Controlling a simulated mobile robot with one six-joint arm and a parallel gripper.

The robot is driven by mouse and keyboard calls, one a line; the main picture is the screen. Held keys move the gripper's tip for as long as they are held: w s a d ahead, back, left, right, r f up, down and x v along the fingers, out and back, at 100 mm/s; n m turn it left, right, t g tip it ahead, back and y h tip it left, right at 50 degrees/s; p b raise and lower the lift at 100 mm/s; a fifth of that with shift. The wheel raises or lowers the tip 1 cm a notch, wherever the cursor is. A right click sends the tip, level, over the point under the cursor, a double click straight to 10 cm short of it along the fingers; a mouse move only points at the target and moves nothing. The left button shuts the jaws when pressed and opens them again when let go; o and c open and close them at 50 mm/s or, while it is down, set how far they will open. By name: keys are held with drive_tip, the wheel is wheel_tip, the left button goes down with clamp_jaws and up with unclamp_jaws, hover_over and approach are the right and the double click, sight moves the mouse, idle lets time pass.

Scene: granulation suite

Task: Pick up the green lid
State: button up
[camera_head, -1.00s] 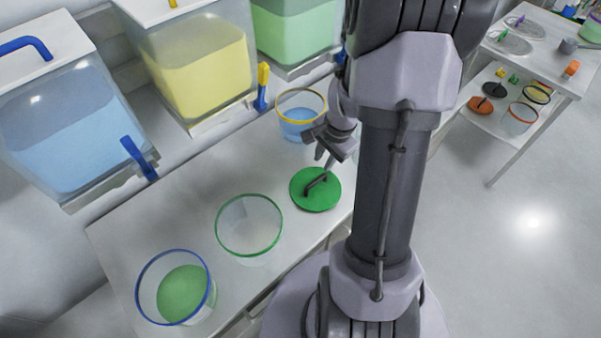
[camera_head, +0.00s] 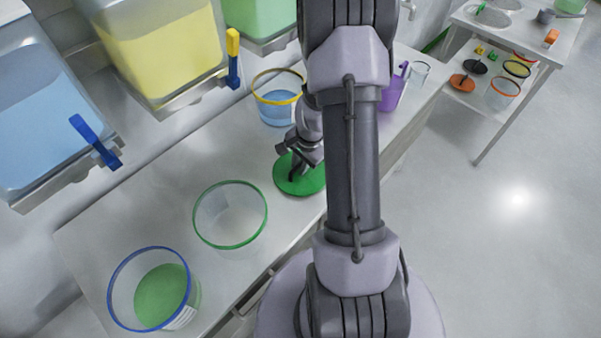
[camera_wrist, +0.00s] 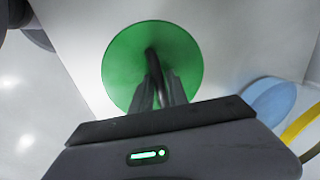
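The green lid (camera_head: 290,182) is a flat round disc with a dark bar handle, on the counter and partly hidden behind my arm. In the wrist view the lid (camera_wrist: 185,50) shows nearly whole, and its handle (camera_wrist: 151,58) runs down between my fingers. My gripper (camera_wrist: 162,85) is at the handle, with one finger on each side. The fingers look close to the handle, but whether they press on it I cannot tell. In the head view my gripper (camera_head: 296,160) is over the lid, partly hidden by my arm.
A clear green-rimmed container (camera_head: 230,243) and a blue-rimmed one (camera_head: 112,285) with green contents stand left of the lid. A yellow-rimmed container (camera_head: 262,88) with blue contents stands behind it. A purple item (camera_head: 391,95) is right of my arm. Tap-fitted bins line the back.

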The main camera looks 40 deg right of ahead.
clamp_jaws()
